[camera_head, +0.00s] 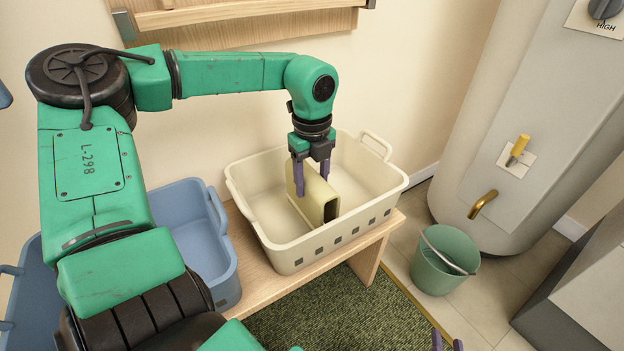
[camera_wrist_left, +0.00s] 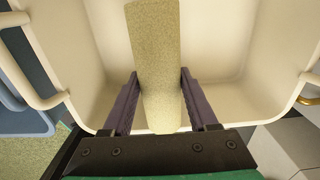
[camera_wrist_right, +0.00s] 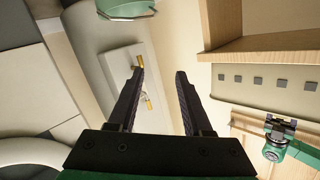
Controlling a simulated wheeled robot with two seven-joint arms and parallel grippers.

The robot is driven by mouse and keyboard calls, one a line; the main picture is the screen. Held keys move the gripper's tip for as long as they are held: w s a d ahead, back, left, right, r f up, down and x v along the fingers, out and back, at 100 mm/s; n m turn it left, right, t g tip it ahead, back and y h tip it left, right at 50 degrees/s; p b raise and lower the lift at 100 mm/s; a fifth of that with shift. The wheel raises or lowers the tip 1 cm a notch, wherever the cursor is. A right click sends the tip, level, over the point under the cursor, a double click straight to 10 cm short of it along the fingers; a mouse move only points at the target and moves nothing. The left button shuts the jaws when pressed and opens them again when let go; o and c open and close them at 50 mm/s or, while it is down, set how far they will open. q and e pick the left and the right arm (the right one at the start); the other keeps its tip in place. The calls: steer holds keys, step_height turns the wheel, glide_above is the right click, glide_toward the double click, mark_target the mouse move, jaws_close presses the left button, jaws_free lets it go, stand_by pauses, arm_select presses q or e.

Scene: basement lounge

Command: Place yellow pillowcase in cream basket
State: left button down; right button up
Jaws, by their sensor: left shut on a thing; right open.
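The yellow pillowcase (camera_head: 318,203) is a pale yellow folded piece with a dark opening at its front end. It is inside the cream basket (camera_head: 285,251), within its walls; I cannot tell whether it touches the floor. My left gripper (camera_head: 312,180) reaches down into the basket, shut on the pillowcase with one finger on each side. The left wrist view shows the pillowcase (camera_wrist_left: 155,60) between the purple fingers, with basket walls around it. My right gripper (camera_wrist_right: 160,72) is open and empty; only its fingertips show at the bottom of the head view (camera_head: 447,343).
The cream basket stands on a wooden bench (camera_head: 262,288), with a blue basket (camera_head: 205,235) to its left. A green bucket (camera_head: 436,262) stands on the floor beside a grey tank (camera_head: 535,110) at right. A green rug (camera_head: 320,315) lies in front.

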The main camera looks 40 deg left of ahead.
arm_select(q)
steer(key=shift+f, duration=0.1)
steer(key=shift+c, duration=0.9)
jaws_free()
arm_select(e)
steer(key=shift+w+r, duration=0.65)
steer(key=shift+r, duration=0.25)
steer(key=shift+s+f, duration=0.1)
steer(key=shift+f, duration=0.05)
arm_select(q)
steer(key=shift+r+p, duration=0.45)
steer(key=shift+r, duration=0.15)
arm_select(e)
steer(key=s+f+g, duration=0.2)
steer(key=s+f, duration=0.4)
arm_select(q)
steer(key=shift+r+p, duration=0.45)
steer(key=shift+r, duration=0.4)
step_height(320, 180, up, 10)
steer(key=p, duration=0.3)
steer(key=shift+r, duration=0.15)
arm_select(e)
step_height(320, 180, up, 4)
steer(key=shift+s+a+f+g, duration=0.1)
steer(key=shift+g, duration=0.5)
arm_select(q)
steer(key=shift+d, duration=0.1)
